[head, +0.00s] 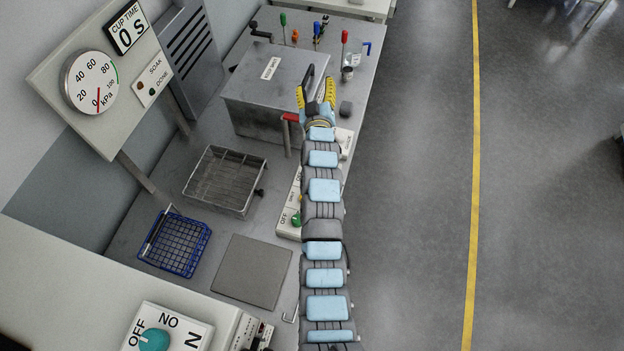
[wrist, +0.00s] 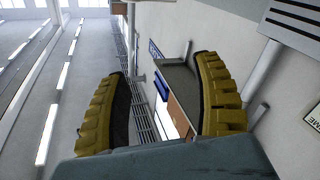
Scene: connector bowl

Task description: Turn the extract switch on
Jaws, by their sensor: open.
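My gripper (head: 315,93) is open and empty, at the right side of the lidded grey box in the head view. Its two yellow ribbed fingers stand apart in the wrist view (wrist: 162,72), with only distant room between them. A switch plate with a green knob (head: 296,219) and an OFF label is partly hidden behind my arm. A larger switch plate (head: 167,332) with a teal knob and OFF lettering is at the bottom left. Another pale plate (head: 345,142) shows behind my wrist. I cannot read which one is the extract switch.
The grey box (head: 262,85) has a dark handle; a red-handled lever (head: 288,118) stands beside it. A wire basket (head: 226,180), a blue basket (head: 175,243) and a grey plate (head: 252,270) lie on the bench. Gauge panel (head: 95,88) stands left. Open floor (head: 415,200) is right.

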